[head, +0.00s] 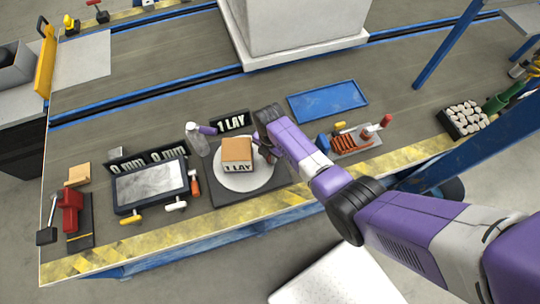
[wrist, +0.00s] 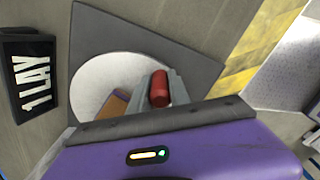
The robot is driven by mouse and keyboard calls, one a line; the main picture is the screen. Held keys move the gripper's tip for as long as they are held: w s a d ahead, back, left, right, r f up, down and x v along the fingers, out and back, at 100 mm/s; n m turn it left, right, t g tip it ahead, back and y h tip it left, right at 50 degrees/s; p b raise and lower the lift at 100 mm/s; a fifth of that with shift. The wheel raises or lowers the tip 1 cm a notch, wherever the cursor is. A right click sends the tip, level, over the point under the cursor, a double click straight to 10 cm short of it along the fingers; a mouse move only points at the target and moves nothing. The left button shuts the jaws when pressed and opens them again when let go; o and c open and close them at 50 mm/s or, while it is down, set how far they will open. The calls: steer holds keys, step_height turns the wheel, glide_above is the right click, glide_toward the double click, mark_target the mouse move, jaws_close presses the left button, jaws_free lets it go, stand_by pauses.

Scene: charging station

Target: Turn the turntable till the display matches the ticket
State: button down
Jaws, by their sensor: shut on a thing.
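The turntable is a white disc (head: 238,184) on a dark square base plate (head: 215,194); the disc also shows in the wrist view (wrist: 92,82). A brown box (head: 237,149) stands on the disc, with "1 LAY" on its near face. Behind it stands a black ticket sign (head: 232,122) reading "1 LAY"; it also shows in the wrist view (wrist: 36,76). My gripper (head: 268,152) is at the disc's right side. In the wrist view my gripper's fingers (wrist: 160,92) are shut on an upright red knob (wrist: 160,86). The box is partly hidden there by my gripper.
A dark-framed panel (head: 151,186) and a squeeze bottle (head: 197,139) stand left of the turntable. A blue tray (head: 328,101) lies behind right, and a tool tray (head: 357,140) to the right. Yellow-striped edging (head: 190,231) marks the bench front.

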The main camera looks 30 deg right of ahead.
steer(key=shift+w+r, duration=0.1)
steer(key=c, duration=1.2)
jaws_free()
step_height(320, 180, up, 8)
steer(key=shift+f+p, duration=0.15)
steer(key=shift+p, duration=0.5)
